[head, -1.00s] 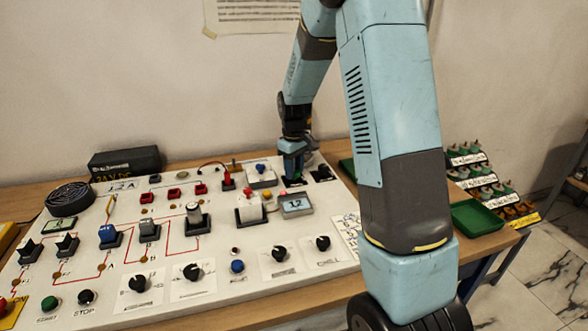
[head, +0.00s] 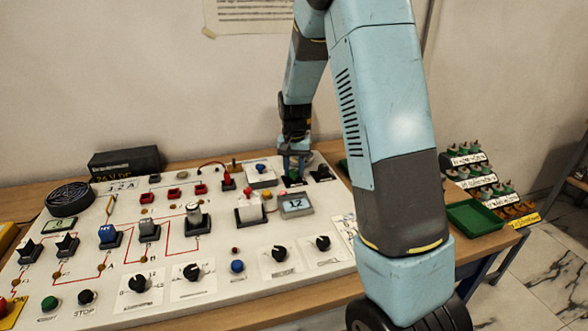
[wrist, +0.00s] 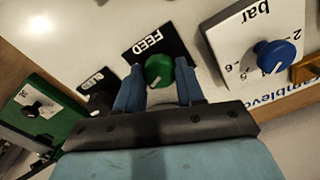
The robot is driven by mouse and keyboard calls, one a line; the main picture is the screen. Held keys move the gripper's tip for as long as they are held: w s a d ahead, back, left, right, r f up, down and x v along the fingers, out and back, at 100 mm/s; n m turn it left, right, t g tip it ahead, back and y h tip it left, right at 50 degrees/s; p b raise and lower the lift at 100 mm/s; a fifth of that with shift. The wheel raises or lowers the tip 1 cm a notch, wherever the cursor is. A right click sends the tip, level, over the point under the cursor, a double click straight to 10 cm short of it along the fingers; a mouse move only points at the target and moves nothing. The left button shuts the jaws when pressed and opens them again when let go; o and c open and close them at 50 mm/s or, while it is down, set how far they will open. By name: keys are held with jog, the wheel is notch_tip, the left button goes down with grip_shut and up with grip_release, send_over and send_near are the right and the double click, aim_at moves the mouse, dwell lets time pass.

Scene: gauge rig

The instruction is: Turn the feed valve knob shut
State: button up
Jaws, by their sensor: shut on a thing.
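The feed valve knob (wrist: 159,71) is a round green knob with a white pointer mark, on a black plate labelled FEED (wrist: 146,50). In the wrist view the mark points toward the lower left of the picture, toward my palm. My gripper (wrist: 160,80) has its blue fingers on either side of the knob and is shut on it. In the head view my gripper (head: 293,172) is down at the back right of the white panel (head: 215,255), and its fingers largely hide the knob.
Beside the feed plate stand a black knob marked BLEED (wrist: 100,103) and a bar gauge box with a blue knob (wrist: 273,55). A green tray (wrist: 38,115) lies past the panel edge. A small display reading 12 (head: 296,205) stands in front of my gripper.

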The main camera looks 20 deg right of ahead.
aim_at(294, 171)
jog(key=shift+w+m, duration=0.1)
jog(key=shift+m, duration=2.1)
jog(key=shift+r, duration=0.1)
jog(key=o, duration=1)
jog(key=shift+o, duration=0.2)
notch_tip(294, 171, up, 14)
jog(key=shift+f, duration=0.2)
